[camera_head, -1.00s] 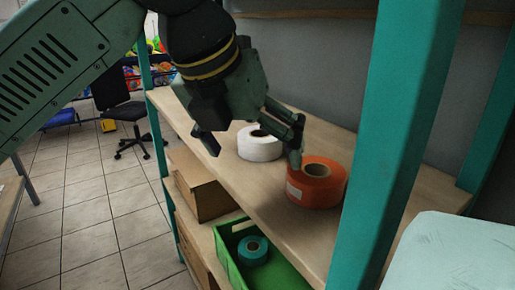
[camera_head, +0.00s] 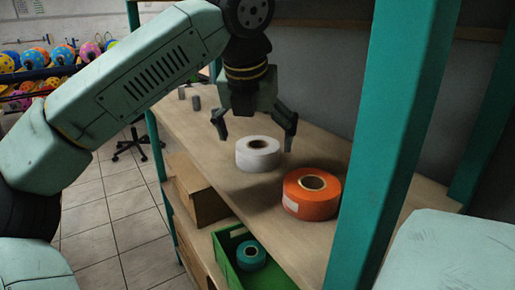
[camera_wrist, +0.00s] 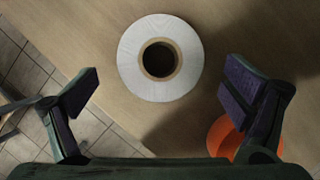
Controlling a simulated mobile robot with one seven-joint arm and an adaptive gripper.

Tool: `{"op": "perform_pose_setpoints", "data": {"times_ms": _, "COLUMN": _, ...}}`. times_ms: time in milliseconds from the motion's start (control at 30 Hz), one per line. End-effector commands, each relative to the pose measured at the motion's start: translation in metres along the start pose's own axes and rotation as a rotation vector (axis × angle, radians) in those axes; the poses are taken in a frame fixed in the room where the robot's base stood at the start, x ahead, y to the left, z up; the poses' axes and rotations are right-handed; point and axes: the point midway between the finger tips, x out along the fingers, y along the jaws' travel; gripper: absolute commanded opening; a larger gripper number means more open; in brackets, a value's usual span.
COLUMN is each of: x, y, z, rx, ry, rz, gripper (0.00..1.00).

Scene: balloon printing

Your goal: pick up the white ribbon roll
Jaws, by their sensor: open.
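The white ribbon roll (camera_head: 258,155) lies flat on the wooden shelf, its dark core hole facing up. In the wrist view the white roll (camera_wrist: 160,58) is ahead of and between the open fingers, toward the top of the picture. My gripper (camera_head: 254,140) is open and points down, just above and behind the roll in the head view. The wrist view also shows my gripper (camera_wrist: 165,100) wide open, with nothing between its fingers. I cannot tell the exact height of the fingertips over the shelf.
An orange roll (camera_head: 312,194) lies right of the white roll, close to one finger in the wrist view (camera_wrist: 226,136). A teal shelf post (camera_head: 385,150) stands at right. Below are a green crate (camera_head: 225,243) with a teal roll (camera_head: 251,256) and a cardboard box (camera_head: 197,195).

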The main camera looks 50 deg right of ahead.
Motion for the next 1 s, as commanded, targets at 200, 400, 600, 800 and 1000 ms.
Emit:
{"op": "perform_pose_setpoints", "data": {"times_ms": 200, "x": 0.028, "y": 0.000, "z": 0.007, "rx": 0.001, "ry": 0.003, "rz": -0.001, "gripper": 0.94}}
{"op": "perform_pose_setpoints", "data": {"times_ms": 400, "x": 0.033, "y": 0.000, "z": 0.007, "rx": 0.002, "ry": 0.001, "rz": 0.000, "gripper": 0.94}}
{"op": "perform_pose_setpoints", "data": {"times_ms": 600, "x": 0.033, "y": 0.000, "z": 0.007, "rx": 0.001, "ry": 0.001, "rz": 0.000, "gripper": 0.89}}
{"op": "perform_pose_setpoints", "data": {"times_ms": 800, "x": 0.033, "y": 0.000, "z": 0.007, "rx": 0.001, "ry": 0.001, "rz": 0.000, "gripper": 0.76}}
{"op": "perform_pose_setpoints", "data": {"times_ms": 1000, "x": 0.033, "y": 0.000, "z": 0.007, "rx": 0.001, "ry": 0.001, "rz": -0.001, "gripper": 0.62}}
